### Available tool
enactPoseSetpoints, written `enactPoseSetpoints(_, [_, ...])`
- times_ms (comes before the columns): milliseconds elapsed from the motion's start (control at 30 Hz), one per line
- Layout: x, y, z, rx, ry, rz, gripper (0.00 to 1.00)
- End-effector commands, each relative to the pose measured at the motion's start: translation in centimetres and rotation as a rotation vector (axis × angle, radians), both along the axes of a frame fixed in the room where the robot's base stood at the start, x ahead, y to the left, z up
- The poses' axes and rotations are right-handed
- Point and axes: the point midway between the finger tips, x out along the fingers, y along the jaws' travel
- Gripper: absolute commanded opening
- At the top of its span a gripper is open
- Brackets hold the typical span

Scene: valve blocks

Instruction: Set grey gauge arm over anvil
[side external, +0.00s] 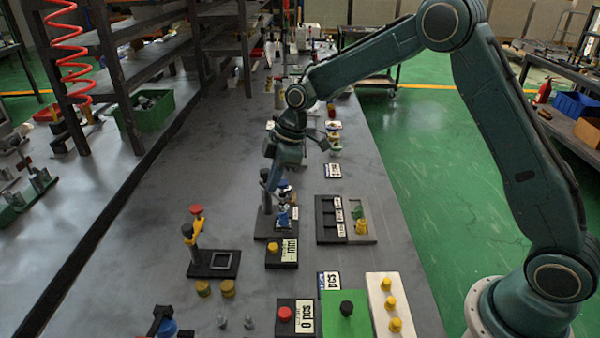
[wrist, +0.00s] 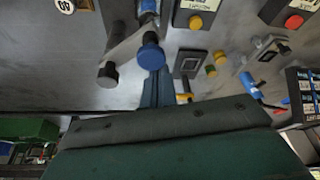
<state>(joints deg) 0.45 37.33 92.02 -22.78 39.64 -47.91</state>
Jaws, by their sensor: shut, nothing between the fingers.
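My gripper (side external: 272,178) is shut and empty, pointing down above a black-based stand (side external: 262,225) in the side view. In the wrist view its teal fingers (wrist: 155,90) are together beside a round blue knob (wrist: 151,56); whether they touch it I cannot tell. A grey bar (wrist: 124,38), likely the gauge arm, runs near a dark post (wrist: 107,74) and the blue knob. Blue and silver parts (side external: 284,212) of this stand show just below the gripper in the side view. The anvil cannot be made out clearly; the gripper and the stand's parts cover that area.
A black base with a square frame (side external: 221,260) and a red-topped post (side external: 196,212) stands at left front. A box with a yellow button (side external: 273,247) is just in front of the stand. A slotted black tray (side external: 328,216) stands to the right. Bare table lies to the left.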

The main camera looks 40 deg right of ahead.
Motion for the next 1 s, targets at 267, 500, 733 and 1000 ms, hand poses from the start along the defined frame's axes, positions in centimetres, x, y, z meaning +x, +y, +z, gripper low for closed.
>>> enactPoseSetpoints(267, [0.0, 0.0, 0.0, -0.001, 0.002, -0.003, 0.00])
enactPoseSetpoints(500, [0.4, 1.1, -0.1, -0.001, 0.002, 0.000, 0.00])
enactPoseSetpoints(733, [1.4, 3.9, -0.1, 0.000, 0.000, 0.003, 0.00])
enactPoseSetpoints(1000, [0.9, 2.3, 4.6, -0.001, -0.004, -0.001, 0.00])
